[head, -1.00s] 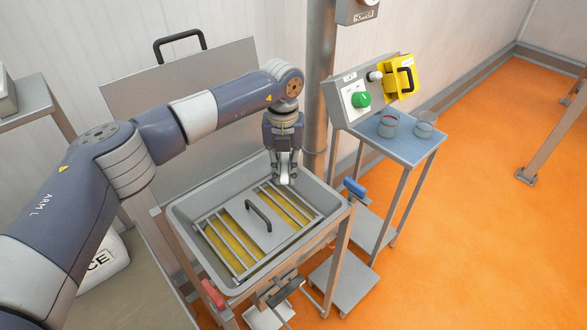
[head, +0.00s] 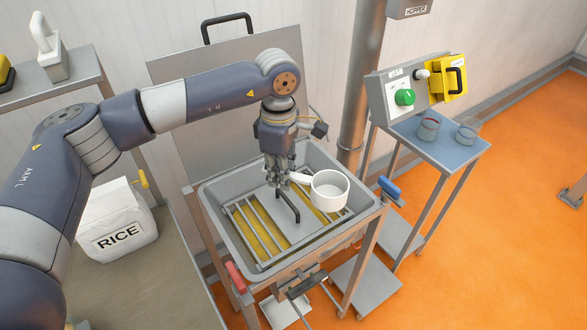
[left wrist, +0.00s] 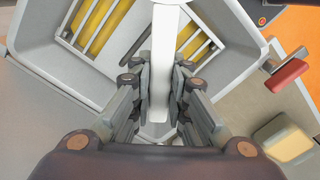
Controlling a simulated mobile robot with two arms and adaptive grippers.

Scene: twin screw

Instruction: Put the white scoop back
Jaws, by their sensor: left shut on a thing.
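The white scoop (head: 329,191) has a round cup and a short handle. My left gripper (head: 279,178) is shut on its handle and holds it above the grated steel hopper (head: 213,208). The cup hangs to the right of the gripper in the head view. In the left wrist view the white handle (left wrist: 161,70) runs between the fingers of my left gripper (left wrist: 160,85). The cup is not visible there. My right gripper is not in view.
A white RICE bag (head: 117,225) stands on a bench at the left. A grey shelf (head: 50,90) behind it holds a pale block with a handle (head: 47,50).

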